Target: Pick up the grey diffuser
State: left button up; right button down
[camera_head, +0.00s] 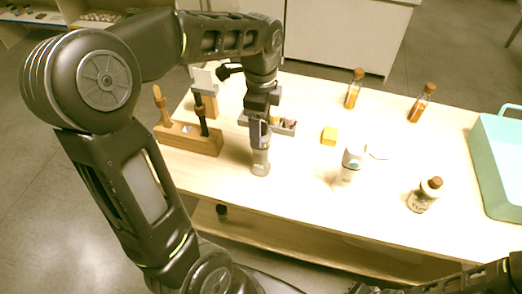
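My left arm reaches over the table from the left, with its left gripper (260,142) pointing down. A small grey cylinder, which looks like the grey diffuser (260,164), stands upright on the table directly under and between the fingertips. The fingers and the arm cover its upper part, and I cannot tell whether they press on it. Only dark parts of my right arm show at the bottom right edge; its gripper is not in view.
A wooden holder (190,139) and a grey tray (285,128) stand close to the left gripper. A yellow block (329,135), a white bottle (352,162), a brown-capped jar (423,197) and two corked bottles (354,90) (421,104) are rightward. A teal crate (497,178) is far right.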

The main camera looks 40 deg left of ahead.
aim_at(261, 152)
pick_arm(q)
jog(key=shift+f, duration=0.2)
notch_tip(261, 152, down, 5)
jog(key=shift+p, duration=0.6)
jog(key=shift+c, duration=0.4)
grip_shut()
dwell(0.6)
